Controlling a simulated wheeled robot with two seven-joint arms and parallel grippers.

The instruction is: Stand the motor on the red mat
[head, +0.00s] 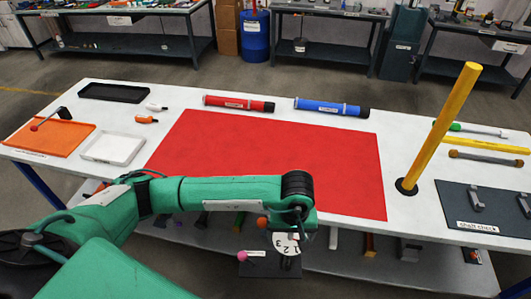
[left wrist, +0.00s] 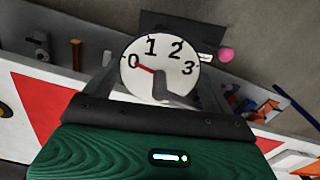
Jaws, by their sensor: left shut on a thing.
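The red mat (head: 270,160) lies flat and bare on the white table. I cannot pick out a motor for certain: the labels on the red tube (head: 238,103) and the blue tube (head: 332,107), lying along the mat's far edge, are too small to read. My left gripper (head: 288,232) is in front of the table's near edge. It is shut at a round white dial (left wrist: 160,68) numbered 0 to 3, with a red pointer near 0. The dial also shows in the head view (head: 286,243). The exact grip point is hidden.
A yellow post (head: 440,128) stands right of the mat, near a dark plate (head: 485,212). An orange tray (head: 50,138), a white tray (head: 113,148) and a black tray (head: 113,92) are at left.

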